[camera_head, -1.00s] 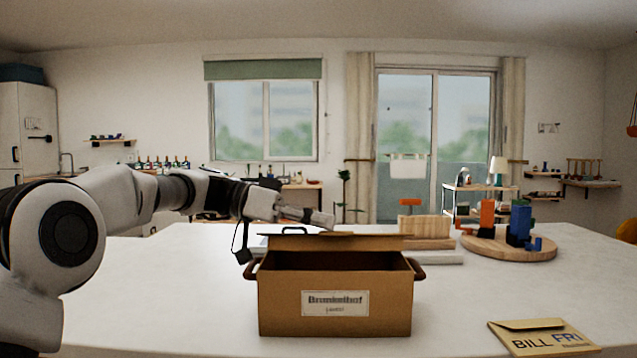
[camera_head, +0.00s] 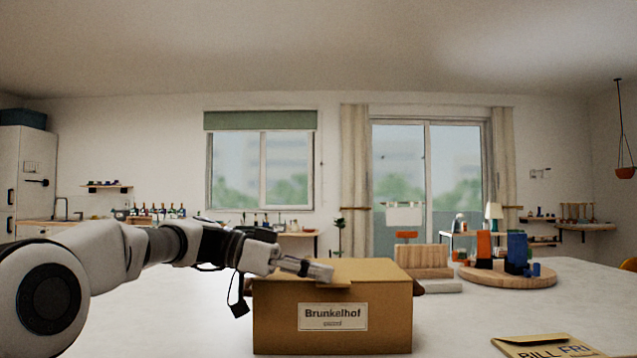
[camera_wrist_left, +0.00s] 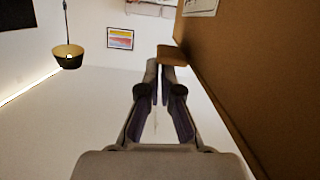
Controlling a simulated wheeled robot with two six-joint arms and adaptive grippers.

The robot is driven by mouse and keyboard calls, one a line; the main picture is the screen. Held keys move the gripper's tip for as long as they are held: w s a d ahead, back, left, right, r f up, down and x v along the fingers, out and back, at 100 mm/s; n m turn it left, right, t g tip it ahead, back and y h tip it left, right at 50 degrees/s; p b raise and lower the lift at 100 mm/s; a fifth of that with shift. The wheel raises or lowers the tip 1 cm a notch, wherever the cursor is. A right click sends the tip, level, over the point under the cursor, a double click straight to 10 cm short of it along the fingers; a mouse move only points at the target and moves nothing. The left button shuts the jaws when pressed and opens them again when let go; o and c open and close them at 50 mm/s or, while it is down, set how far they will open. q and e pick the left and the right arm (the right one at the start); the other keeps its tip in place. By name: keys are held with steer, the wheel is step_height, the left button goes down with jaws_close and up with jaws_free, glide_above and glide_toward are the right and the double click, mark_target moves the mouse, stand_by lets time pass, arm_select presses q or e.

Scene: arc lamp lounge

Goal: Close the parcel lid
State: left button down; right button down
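The parcel is a brown cardboard box (camera_head: 390,318) with a white "Brunkelhof" label, standing on the white table in the head view. Its lid (camera_head: 370,270) lies about flat across the top, and the inside is hidden. My left gripper (camera_head: 318,272) is at the lid's left part, low over it or touching it; I cannot tell which. In the left wrist view, the fingers (camera_wrist_left: 160,68) are together with nothing visible between them, beside a large brown cardboard surface (camera_wrist_left: 235,70). My right gripper is not in view.
On the white table (camera_head: 480,315), a round wooden board (camera_head: 500,276) with coloured blocks stands right of the box. A wooden block piece (camera_head: 424,258) stands behind it. A tan envelope (camera_head: 545,345) lies at the front right. The table between box and envelope is clear.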

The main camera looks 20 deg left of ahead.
arm_select(q)
steer(key=shift+f, duration=0.1)
step_height(320, 180, up, 5)
steer(key=p, duration=0.3)
steer(key=f+p+v, duration=0.1)
steer(key=v, duration=0.8)
steer(key=shift+s+a, duration=0.25)
steer(key=shift+a, duration=0.25)
